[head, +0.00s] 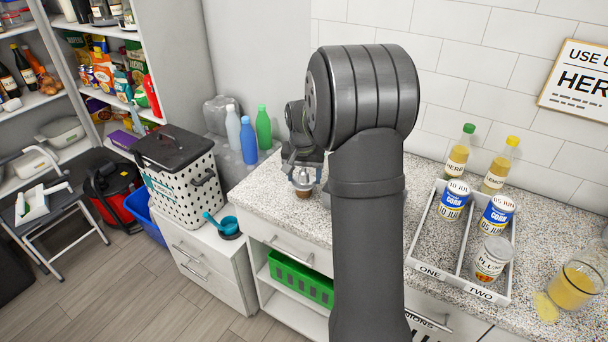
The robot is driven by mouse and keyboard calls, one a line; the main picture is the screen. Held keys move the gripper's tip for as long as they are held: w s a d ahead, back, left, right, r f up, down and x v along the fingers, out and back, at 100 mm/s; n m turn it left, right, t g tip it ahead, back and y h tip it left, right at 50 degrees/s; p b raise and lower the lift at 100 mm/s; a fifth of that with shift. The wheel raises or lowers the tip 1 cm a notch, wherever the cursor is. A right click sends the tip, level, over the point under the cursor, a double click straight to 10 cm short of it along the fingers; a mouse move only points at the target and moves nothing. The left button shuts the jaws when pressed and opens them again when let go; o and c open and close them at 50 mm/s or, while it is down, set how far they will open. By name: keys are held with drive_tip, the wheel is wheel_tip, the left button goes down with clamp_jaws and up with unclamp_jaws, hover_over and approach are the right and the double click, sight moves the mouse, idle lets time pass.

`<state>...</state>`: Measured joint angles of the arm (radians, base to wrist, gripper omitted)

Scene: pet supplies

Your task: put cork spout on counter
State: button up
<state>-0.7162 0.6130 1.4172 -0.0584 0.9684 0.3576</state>
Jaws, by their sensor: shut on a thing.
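The cork spout (303,189), a small thing with a silvery upper part and a brown cork end pointing down, shows just under my gripper (303,170). My gripper points down and is shut on the spout's upper part. They are over the left part of the speckled counter (258,191), near its front edge. I cannot tell whether the cork end touches the counter. My arm hides the middle of the counter.
A divided white tray (457,258) with cans stands on the right of the counter. Two bottles (459,152) stand behind it, and a jar (572,287) of yellow liquid stands beside a yellow spill (545,307). A lidded basket (180,173) stands on the lower cabinet at left.

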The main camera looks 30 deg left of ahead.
sight(303, 185)
drive_tip(key=shift+f, duration=0.2)
drive_tip(key=o, duration=1)
drive_tip(key=shift+r, duration=0.1)
wheel_tip(303, 185, up, 12)
drive_tip(key=s, duration=0.1)
drive_tip(key=shift+s+d, duration=0.35)
